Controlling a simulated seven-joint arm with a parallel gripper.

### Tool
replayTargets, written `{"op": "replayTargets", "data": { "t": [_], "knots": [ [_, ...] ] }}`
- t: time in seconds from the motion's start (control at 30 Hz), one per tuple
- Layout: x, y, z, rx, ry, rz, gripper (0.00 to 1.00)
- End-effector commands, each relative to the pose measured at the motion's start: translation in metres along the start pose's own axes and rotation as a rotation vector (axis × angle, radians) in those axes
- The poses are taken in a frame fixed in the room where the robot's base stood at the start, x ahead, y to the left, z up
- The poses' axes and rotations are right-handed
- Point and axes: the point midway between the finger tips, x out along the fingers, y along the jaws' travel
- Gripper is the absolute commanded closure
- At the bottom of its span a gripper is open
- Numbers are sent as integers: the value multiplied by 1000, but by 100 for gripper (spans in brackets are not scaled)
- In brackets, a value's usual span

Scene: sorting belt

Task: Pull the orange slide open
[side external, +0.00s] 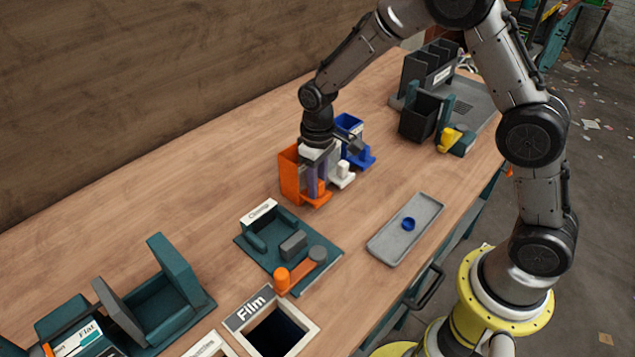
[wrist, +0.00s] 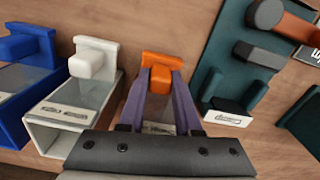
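The orange holder (side external: 289,174) stands on the wooden bench, the front one of a row of three. Its orange slide (side external: 318,200) with an upright knob is at its right side. In the wrist view the orange slide (wrist: 162,62) is at top centre. My gripper (side external: 317,184) points down at the slide from above. Its two purple fingers (wrist: 162,78) reach to either side of the orange knob, with orange showing between them. Whether they press on the knob cannot be told. The fingers and palm hide much of the orange holder in the wrist view.
A white holder (wrist: 70,112) and a blue holder (side external: 348,122) stand close beside the orange one. A teal fixture (side external: 272,262) with an orange-knobbed lever is in front. A grey tray (side external: 385,245) with a blue ring lies to the right. Bare bench lies between them.

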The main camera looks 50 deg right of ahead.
Motion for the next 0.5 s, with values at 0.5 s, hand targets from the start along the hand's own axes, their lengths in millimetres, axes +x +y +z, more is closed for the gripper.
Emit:
{"op": "replayTargets", "data": {
  "t": [0.5],
  "knots": [
    [0, 0, 0, 0, 1, -1, 100]
  ]
}}
